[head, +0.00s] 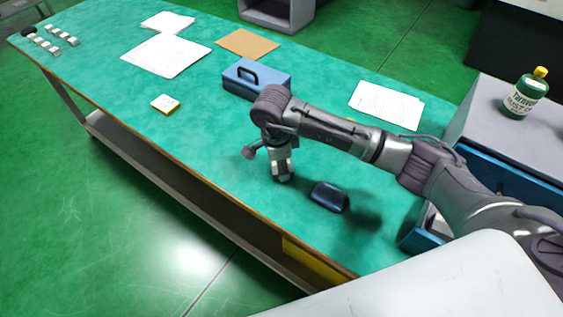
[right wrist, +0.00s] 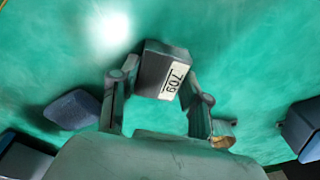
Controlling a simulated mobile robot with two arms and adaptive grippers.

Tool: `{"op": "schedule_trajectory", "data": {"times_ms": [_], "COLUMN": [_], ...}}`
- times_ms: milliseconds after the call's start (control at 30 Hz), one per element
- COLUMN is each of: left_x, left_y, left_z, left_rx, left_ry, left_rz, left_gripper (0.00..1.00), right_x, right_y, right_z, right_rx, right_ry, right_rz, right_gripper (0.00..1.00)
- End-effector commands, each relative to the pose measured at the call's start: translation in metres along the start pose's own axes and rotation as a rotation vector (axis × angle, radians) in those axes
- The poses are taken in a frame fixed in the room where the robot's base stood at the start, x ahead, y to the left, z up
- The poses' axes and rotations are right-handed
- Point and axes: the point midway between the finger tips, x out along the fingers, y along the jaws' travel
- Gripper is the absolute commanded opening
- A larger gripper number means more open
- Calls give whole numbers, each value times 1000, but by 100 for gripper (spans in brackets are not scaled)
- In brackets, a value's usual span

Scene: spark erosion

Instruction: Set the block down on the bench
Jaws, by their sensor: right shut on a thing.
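My right gripper (head: 282,171) is low over the green bench (head: 215,125), pointing down near its front edge. In the right wrist view its two fingers (right wrist: 158,84) are closed on the sides of a dark grey block (right wrist: 150,64). The block has a white label with black characters on its face. In the head view the gripper largely hides the block, and I cannot tell whether it touches the bench. My left gripper is not in view.
A dark blue object (head: 329,196) lies on the bench just right of the gripper. A blue toolbox (head: 262,80) and papers (head: 386,104) lie behind. A yellow pad (head: 165,103) lies left. A grey cabinet with a bottle (head: 524,97) stands right. The bench between pad and gripper is clear.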

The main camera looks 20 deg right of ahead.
Motion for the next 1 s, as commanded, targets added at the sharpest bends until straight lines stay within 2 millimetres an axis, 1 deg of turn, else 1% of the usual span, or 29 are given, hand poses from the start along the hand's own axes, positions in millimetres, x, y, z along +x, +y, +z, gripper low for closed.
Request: {"op": "schedule_trajectory", "data": {"times_ms": [167, 267, 300, 433, 467, 767, 833, 867, 967, 1000], "left_x": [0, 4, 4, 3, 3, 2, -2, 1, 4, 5], "left_y": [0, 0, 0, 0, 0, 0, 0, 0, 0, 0], "left_z": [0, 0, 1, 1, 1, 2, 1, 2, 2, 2], "left_rx": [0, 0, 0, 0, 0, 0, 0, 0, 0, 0], "left_ry": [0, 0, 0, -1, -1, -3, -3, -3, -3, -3], "left_rz": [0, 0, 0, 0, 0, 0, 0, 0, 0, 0], "left_gripper": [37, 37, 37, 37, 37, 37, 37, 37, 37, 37], "right_x": [-2, 2, 3, 2, 2, 0, -4, -5, -20, -28], "right_y": [-1, -1, 0, 0, 0, 0, 0, -1, -2, -2], "right_z": [0, 1, 0, 0, 0, 0, 0, 0, 0, 0], "right_rx": [0, 0, 0, 0, 0, 0, 0, 0, -1, -2], "right_ry": [-2, -2, -1, -1, -1, -1, -1, -2, -3, -3], "right_rz": [-3, -3, -1, -1, -1, -1, -1, -3, -6, -6], "right_gripper": [0, 0, 48, 70, 72, 72, 72, 72, 72, 72]}}
